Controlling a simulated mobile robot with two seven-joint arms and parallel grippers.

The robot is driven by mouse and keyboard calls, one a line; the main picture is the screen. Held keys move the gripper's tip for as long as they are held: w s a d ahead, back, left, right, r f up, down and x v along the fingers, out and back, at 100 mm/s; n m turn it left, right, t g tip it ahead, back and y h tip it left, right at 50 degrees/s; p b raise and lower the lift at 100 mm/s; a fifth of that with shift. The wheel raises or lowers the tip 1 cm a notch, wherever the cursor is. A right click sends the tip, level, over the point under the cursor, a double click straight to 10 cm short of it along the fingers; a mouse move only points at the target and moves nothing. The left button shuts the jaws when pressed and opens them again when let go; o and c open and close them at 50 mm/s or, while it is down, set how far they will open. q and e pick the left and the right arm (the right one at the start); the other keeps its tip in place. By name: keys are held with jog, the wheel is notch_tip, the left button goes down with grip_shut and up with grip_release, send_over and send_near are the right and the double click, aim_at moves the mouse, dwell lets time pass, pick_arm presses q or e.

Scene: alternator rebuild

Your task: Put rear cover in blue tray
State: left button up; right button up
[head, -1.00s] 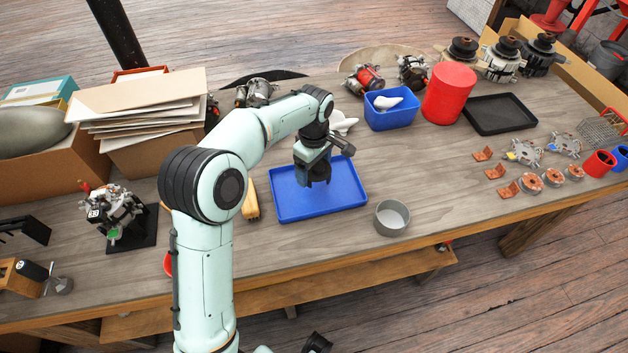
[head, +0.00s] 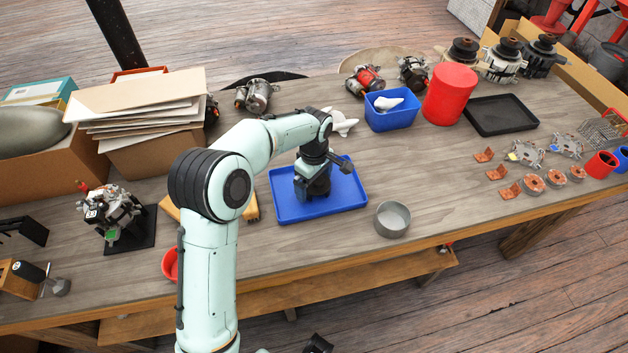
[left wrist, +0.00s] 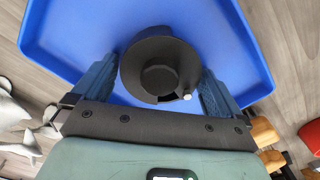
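The blue tray (head: 345,203) lies flat on the workbench, and its floor and rim fill much of the left wrist view (left wrist: 75,25). The rear cover (left wrist: 160,65) is a dark round cup with a raised hub, between the fingers of my left gripper (left wrist: 160,85). Both blue-grey fingers appear to touch its sides. In the head view my left gripper (head: 312,190) points down, low over the tray's middle, and the cover cannot be made out there. Whether the cover touches the tray floor is unclear. A dark part at the bottom edge may be my right gripper (head: 318,343).
A grey round bowl (head: 392,218) stands right of the tray. A blue bin (head: 392,115) with a white item and a red cylinder (head: 449,93) stand behind. A black tray (head: 500,114) is at back right. Yellow-handled items lie left of the tray. Bench is clear between bowl and copper parts.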

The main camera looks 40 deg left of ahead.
pick_arm(q)
jog(key=shift+r, duration=0.15)
notch_tip(320, 180, up, 12)
jog(key=p, duration=0.2)
dwell(0.6)
